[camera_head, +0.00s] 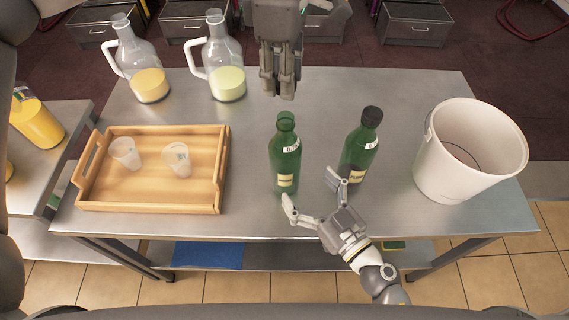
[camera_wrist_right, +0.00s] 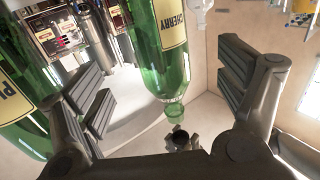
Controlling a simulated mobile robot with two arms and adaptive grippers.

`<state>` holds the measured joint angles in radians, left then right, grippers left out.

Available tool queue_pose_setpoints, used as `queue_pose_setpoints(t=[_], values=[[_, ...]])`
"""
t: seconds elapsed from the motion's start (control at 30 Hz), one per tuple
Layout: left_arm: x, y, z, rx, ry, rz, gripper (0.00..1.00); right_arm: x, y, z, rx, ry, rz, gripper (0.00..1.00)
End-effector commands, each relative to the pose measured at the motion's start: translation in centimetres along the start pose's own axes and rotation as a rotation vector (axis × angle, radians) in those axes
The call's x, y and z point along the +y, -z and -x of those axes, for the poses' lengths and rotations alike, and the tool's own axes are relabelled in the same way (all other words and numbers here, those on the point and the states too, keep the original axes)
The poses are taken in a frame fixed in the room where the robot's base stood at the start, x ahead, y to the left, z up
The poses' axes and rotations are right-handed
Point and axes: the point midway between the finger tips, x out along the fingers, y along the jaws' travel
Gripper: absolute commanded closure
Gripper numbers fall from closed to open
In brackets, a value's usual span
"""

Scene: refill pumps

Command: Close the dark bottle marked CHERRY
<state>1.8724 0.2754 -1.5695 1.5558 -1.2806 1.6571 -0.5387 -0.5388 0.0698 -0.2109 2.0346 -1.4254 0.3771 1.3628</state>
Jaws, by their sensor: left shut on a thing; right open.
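The green CHERRY bottle (camera_head: 286,160) stands upright and uncapped on the table; its label and open mouth show upside down in the right wrist view (camera_wrist_right: 165,60). My left gripper (camera_head: 279,90) hangs just above and behind its mouth, fingers together. In the right wrist view a small black cap (camera_wrist_right: 182,140) sits in its fingertips, apart from the bottle's mouth. The head view hardly shows this cap. My right gripper (camera_head: 311,189) is open and empty, low in front of the bottle. In its wrist view the bottle appears between the fingers (camera_wrist_right: 168,88), not gripped.
A capped green PLUM bottle (camera_head: 358,150) stands close to the right. A white bucket (camera_head: 470,150) is farther right. A wooden tray (camera_head: 150,203) with two plastic cups is at left. Two glass jugs (camera_head: 148,82) (camera_head: 226,82) stand behind. The table's front edge is near my right gripper.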

Motion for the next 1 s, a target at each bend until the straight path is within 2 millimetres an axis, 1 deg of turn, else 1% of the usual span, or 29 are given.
queue_pose_setpoints(t=[0.03, 0.3, 0.4, 0.5, 0.7, 0.97, 1.0], values=[[0.0, 0.0, 0.0, 0.0, 0.0, 0.0, 0.74, 0.1, 0.2, -1.0, 0.005, 0.0, 0.003, 0.1], [0.0, 0.0, 0.0, 0.0, 0.0, -0.001, 0.74, 0.1, 0.1, -6.0, 0.004, -0.001, 0.001, 0.1], [0.0, 0.0, 0.0, 0.0, 0.0, -0.001, 0.74, 0.0, 0.2, -7.5, 0.004, -0.001, -0.001, 0.1], [0.0, 0.0, 0.0, 0.0, 0.0, -0.001, 0.74, 0.0, 0.1, -8.6, 0.003, -0.001, 0.0, 0.1], [0.0, 0.0, 0.0, 0.0, 0.0, -0.001, 0.74, 0.0, 0.1, -9.7, 0.002, -0.001, 0.0, 0.1], [0.0, 0.0, 0.0, 0.0, 0.0, -0.001, 0.74, 0.0, 0.1, -9.7, 0.001, 0.0, 0.0, 0.1], [0.0, 0.0, 0.0, 0.0, 0.0, -0.001, 0.74, 0.0, 0.1, -9.7, 0.001, 0.0, 0.0, 0.12]])
